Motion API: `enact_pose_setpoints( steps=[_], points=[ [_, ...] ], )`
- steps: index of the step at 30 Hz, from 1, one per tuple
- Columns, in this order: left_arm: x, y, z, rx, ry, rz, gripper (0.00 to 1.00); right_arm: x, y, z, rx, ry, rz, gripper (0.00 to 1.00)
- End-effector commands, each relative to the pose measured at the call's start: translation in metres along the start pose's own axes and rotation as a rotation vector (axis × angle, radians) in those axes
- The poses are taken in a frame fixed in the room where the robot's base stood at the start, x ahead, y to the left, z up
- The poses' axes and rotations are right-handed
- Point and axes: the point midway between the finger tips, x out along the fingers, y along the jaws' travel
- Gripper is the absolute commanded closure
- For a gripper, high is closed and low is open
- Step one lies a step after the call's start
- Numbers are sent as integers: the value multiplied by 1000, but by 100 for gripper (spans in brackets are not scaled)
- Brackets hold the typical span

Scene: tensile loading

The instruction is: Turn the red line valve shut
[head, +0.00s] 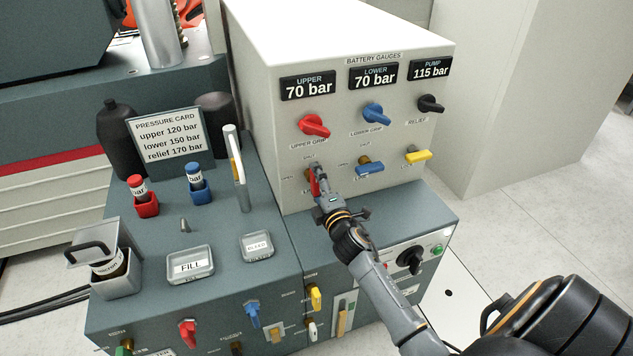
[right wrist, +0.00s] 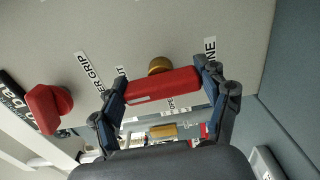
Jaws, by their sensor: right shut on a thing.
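The red line valve (head: 313,182) is on the front of the pale gauge cabinet, below the red upper grip knob (head: 314,125). Its red lever stands about upright, partly hidden by my gripper in the head view. In the right wrist view the red lever (right wrist: 162,85) spans between my fingers, in front of a brass hub (right wrist: 160,65). One end lies by the partly covered SHUT label, the other by the LINE label (right wrist: 210,50). My right gripper (head: 317,188) is shut on the lever, a finger at each end. My left gripper is not in view.
To the right are a blue valve lever (head: 370,169) and a yellow valve lever (head: 417,156), with a blue knob (head: 376,113) and black relief knob (head: 431,103) above. The teal bench (head: 220,285) below carries trays, bottles and a tall metal handle (head: 237,165).

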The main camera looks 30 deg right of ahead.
Motion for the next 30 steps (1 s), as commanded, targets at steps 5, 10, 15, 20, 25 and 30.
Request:
enact_pose_setpoints(
  steps=[5,10,15,20,25,30],
  points=[
    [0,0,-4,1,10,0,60,0,0,1,30,-1,0,56],
    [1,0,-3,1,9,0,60,0,0,1,37,-2,0,56],
    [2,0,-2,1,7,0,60,0,0,1,36,-2,-1,56],
    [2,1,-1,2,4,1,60,0,0,1,35,-2,-1,11],
    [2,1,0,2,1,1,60,0,0,0,35,-1,0,2],
    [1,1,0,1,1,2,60,0,0,0,35,-1,0,2]
  ],
)
